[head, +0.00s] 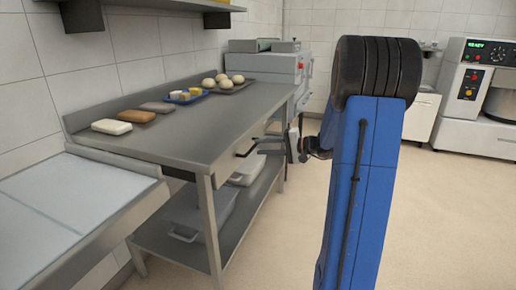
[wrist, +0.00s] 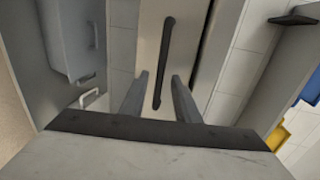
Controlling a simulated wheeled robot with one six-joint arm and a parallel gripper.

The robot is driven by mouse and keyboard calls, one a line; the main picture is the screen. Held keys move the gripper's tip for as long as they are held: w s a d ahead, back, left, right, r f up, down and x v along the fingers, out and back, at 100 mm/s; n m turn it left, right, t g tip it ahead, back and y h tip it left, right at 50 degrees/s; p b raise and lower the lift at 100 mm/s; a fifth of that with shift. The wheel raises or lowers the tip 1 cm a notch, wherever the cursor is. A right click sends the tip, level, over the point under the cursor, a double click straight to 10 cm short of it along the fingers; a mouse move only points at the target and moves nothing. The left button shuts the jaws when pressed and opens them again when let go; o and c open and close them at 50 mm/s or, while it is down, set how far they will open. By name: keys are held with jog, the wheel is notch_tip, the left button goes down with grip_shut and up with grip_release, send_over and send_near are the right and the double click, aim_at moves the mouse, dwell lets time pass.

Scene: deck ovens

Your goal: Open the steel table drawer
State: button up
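The steel table (head: 190,120) stands left of my arm in the head view. Its drawer sits under the top on the long side facing right, with a dark handle (head: 245,152) near my fingertips. In the wrist view the drawer front (wrist: 145,35) is a pale panel, and the black bar handle (wrist: 167,45) runs lengthwise down it. My gripper (head: 263,146) is beside the drawer, below the tabletop edge. In the wrist view its fingers (wrist: 160,76) are apart, with the handle appearing between them. I cannot tell whether they touch the handle or how far the drawer is out.
Dough balls (head: 230,79), loaves (head: 112,126) and a blue tray (head: 185,97) are on the tabletop. Grey bins (head: 200,208) stand on the lower shelf (head: 225,235). A machine (head: 275,65) stands at the table's far end. The floor (head: 290,240) in front is clear.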

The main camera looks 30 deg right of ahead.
jog(key=shift+x, duration=1.3)
grip_shut()
jog(key=shift+s+d, duration=0.1)
jog(key=f+v, duration=0.3)
jog(key=v, duration=1.1)
jog(key=s+f+v, duration=0.1)
jog(key=f+v, duration=0.2)
jog(key=v, duration=1.1)
jog(key=shift+d, duration=0.4)
grip_release()
